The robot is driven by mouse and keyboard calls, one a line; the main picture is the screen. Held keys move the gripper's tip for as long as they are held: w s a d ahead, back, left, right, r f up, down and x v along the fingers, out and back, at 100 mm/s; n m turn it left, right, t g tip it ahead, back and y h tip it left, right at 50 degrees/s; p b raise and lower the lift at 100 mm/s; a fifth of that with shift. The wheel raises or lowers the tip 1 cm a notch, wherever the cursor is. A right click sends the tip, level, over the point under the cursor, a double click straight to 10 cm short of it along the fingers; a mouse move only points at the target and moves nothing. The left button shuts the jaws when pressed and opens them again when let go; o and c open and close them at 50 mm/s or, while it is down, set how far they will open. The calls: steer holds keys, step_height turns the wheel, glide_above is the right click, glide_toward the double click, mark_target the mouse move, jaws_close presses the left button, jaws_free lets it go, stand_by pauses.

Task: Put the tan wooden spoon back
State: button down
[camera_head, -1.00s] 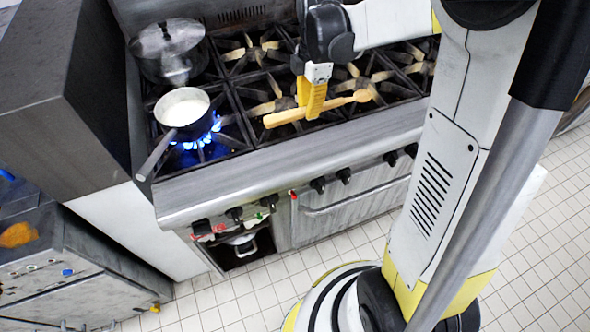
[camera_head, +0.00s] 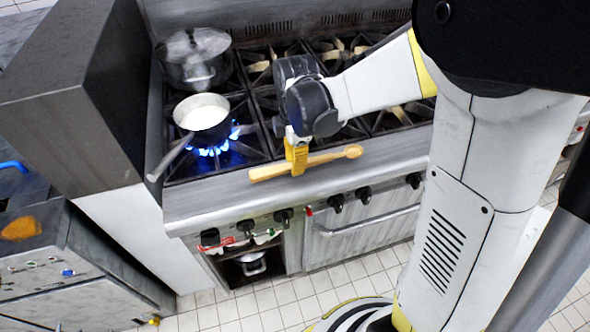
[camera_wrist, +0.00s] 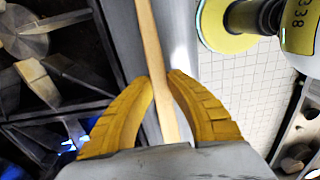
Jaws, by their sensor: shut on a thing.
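The tan wooden spoon (camera_head: 325,158) is held in my gripper (camera_head: 296,162), above the front edge of the stove. Its bowl end points right and its handle end points left in the head view. In the wrist view the spoon's shaft (camera_wrist: 155,70) runs between the two yellow fingers of my gripper (camera_wrist: 160,85), which are closed in on it. The spoon's bowl lies outside the wrist view.
The stove's front ledge (camera_head: 230,202) lies below the spoon. A saucepan (camera_head: 202,118) with white contents sits over a lit blue flame on the left, its handle toward the front. A lidded pot (camera_head: 194,60) stands behind it. Tiled floor (camera_head: 255,312) lies in front.

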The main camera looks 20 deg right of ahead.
steer(key=shift+f, duration=0.8)
steer(key=shift+f, duration=0.15)
steer(key=c, duration=1.4)
jaws_free()
